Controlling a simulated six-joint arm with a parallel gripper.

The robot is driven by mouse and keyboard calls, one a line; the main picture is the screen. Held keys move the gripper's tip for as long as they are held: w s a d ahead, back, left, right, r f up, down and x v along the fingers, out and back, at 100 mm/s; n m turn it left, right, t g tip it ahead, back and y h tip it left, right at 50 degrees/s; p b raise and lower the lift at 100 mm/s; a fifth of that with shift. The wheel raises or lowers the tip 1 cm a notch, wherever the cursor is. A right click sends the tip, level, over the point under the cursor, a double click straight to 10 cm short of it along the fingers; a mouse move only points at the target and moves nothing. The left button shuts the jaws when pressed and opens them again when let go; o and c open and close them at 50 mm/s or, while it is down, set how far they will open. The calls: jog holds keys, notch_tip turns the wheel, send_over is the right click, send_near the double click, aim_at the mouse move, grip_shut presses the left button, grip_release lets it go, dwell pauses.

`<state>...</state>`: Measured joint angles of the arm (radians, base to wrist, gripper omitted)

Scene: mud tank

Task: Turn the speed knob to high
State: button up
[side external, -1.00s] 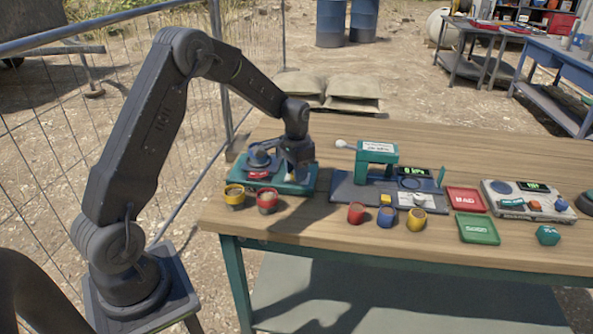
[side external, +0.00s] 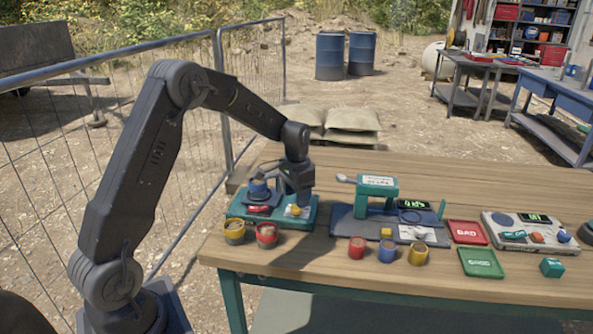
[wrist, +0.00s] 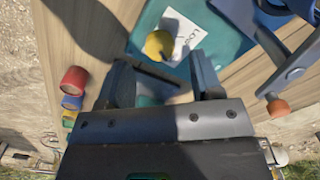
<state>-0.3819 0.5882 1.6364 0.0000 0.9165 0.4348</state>
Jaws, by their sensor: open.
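The yellow knob (wrist: 160,45) sits on the teal mixer base (wrist: 222,50), beside a white label with dark lettering that is partly covered and hard to read. In the side external view the knob (side external: 295,210) shows small at the right of the teal base (side external: 312,212), just beside my gripper (side external: 300,198). In the wrist view my gripper (wrist: 161,78) is open, its two dark fingers spread with the knob ahead of the gap between them. I see nothing held in it. Which way the knob points is not clear.
The blue mixer part (side external: 259,190) stands at the base's left. Yellow (side external: 234,232) and red (side external: 266,235) cups are in front. The teal-framed gauge stand (side external: 377,188) stands right, with red (side external: 357,247), blue (side external: 387,250) and yellow (side external: 418,251) cups before it.

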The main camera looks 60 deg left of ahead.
notch_tip(320, 180, up, 10)
jog(key=shift+r, duration=0.25)
jog(key=s+d+r+t, duration=0.3)
jog(key=s+d+r, duration=0.5)
jog(key=s+d, duration=0.4)
jog(key=s+d+f+t, duration=0.1)
jog(key=s+d, duration=0.2)
jog(key=s, duration=0.3)
jog(key=s+d+f+t, duration=0.1)
jog(key=s+d, duration=0.2)
jog(key=s, duration=0.4)
jog(key=shift+s+n+t, duration=0.15)
jog(key=shift+n+t, duration=0.15)
